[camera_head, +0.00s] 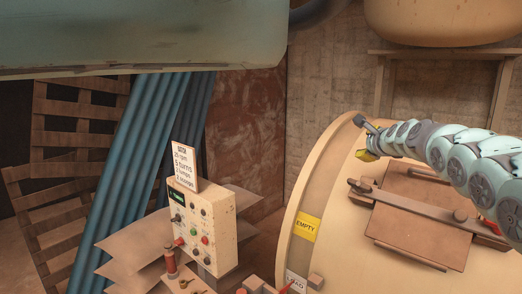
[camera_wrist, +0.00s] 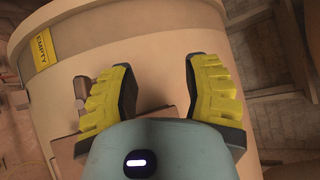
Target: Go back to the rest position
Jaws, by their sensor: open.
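My gripper (camera_wrist: 160,92) is open in the wrist view, its two yellow ridged fingers spread apart with nothing between them. In the head view my arm reaches in from the right, and the gripper (camera_head: 368,146) is small there, in front of the upper part of a large cream drum. The drum (camera_head: 335,170) bears a yellow EMPTY label (camera_head: 305,227), which also shows in the wrist view (camera_wrist: 43,47). A brown hatch plate (camera_head: 420,215) with a bar across it is on the drum, below the arm. The gripper partly hides this hatch in the wrist view.
A control box (camera_head: 203,225) with buttons and a sign (camera_head: 184,165) stands left of the drum. Blue pipes (camera_head: 130,185) and wooden pallets (camera_head: 65,200) are behind it. A pale blue-green body (camera_head: 140,35) hangs across the upper left. A tan vessel (camera_head: 445,20) is at the upper right.

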